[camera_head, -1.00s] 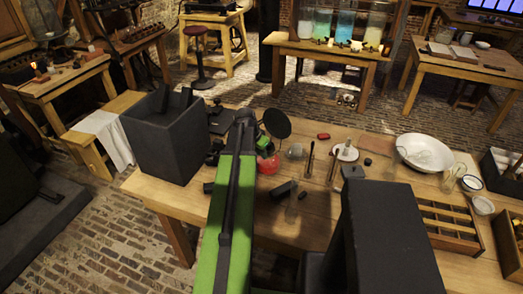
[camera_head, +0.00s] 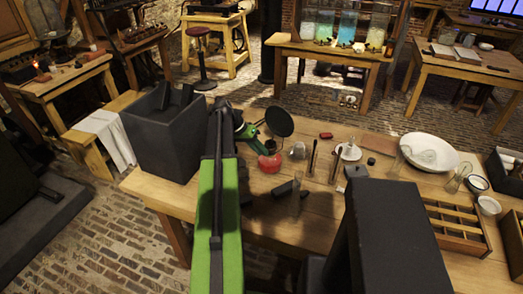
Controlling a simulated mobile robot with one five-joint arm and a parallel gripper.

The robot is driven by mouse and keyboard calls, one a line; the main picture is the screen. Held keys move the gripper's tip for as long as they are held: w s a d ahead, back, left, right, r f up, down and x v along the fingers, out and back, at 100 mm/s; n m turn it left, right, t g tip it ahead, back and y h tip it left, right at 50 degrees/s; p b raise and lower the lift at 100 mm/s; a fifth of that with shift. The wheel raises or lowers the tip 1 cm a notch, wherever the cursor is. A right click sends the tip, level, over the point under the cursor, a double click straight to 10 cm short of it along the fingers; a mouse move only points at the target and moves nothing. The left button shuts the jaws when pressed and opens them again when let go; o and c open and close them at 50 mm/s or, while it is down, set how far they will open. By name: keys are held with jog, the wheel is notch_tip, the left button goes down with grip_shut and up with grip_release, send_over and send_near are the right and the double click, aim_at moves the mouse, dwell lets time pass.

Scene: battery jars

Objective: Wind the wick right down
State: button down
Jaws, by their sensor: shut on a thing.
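A small lamp with a round red body (camera_head: 270,163) stands on the wooden workbench. A dark round disc (camera_head: 279,122) is tilted just above and behind it. My gripper (camera_head: 249,130), green and dark, is at the end of my green arm, at the upper left of the red body. It is shut at the lamp's upper part. The fingertips are small and partly hidden, so the exact part held is unclear. I cannot make out the wick or its knob.
A dark open box (camera_head: 165,150) stands left of my arm on the workbench (camera_head: 330,220). Right of the lamp are glass vessels, upright brushes, a white bowl (camera_head: 430,165) and a compartment tray (camera_head: 455,248). A bench with coloured jars (camera_head: 346,28) stands behind.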

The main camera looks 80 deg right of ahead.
dwell(0.4)
jog(key=c, duration=1.3)
grip_release()
jog(key=p+v, duration=1.4)
jog(key=v, duration=0.3)
jog(key=shift+w+r, duration=0.15)
jog(key=shift+d, duration=0.1)
